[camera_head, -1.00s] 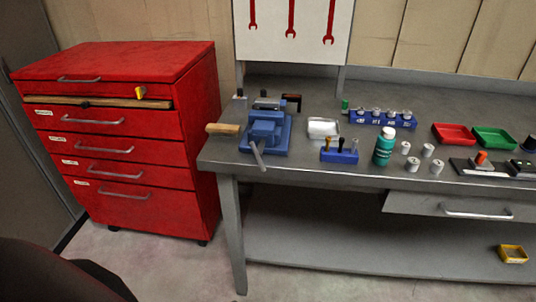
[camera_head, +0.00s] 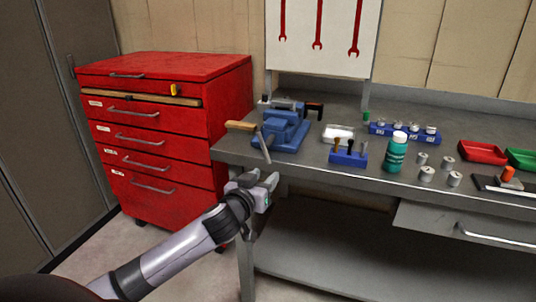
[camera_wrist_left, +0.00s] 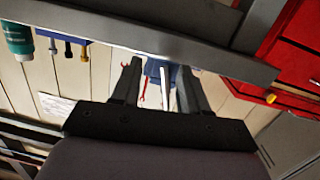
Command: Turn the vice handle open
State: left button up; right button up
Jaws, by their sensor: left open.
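The blue vice (camera_head: 290,132) sits at the left end of the grey workbench. Its grey bar handle (camera_head: 264,149) slants down past the bench's front edge. My left gripper (camera_head: 263,175) is open and empty, just below the lower end of the handle. In the left wrist view a pale bar (camera_wrist_left: 165,88), likely the handle, shows between the spread fingers of my left gripper (camera_wrist_left: 159,67). I cannot tell whether they touch it. A blue part of the vice (camera_wrist_left: 177,72) shows behind. My right gripper is not in view.
A wooden handle (camera_head: 240,126) sticks out left of the vice. A red drawer cabinet (camera_head: 165,210) stands left of the workbench (camera_head: 330,183). A blue tool holder (camera_head: 348,157), white tray (camera_head: 338,133) and green bottle (camera_head: 396,155) are right of the vice.

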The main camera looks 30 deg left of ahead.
aim_at(263, 149)
pick_arm(q)
jog(key=shift+n+t+y, duration=0.5)
jog(key=shift+n+y, duration=0.3)
jog(key=r, duration=0.1)
jog(key=w+a+r, duration=0.1)
jog(key=r, duration=0.1)
jog(key=a+r, duration=0.1)
jog(key=shift+w+a+r+b, duration=0.2)
jog(key=shift+w+r+b, duration=0.1)
jog(key=shift+w+r, duration=0.1)
jog(key=shift+w+a+r, duration=0.1)
jog(key=shift+w+a, duration=0.05)
jog(key=shift+w, duration=0.05)
jog(key=shift+x, duration=3.25)
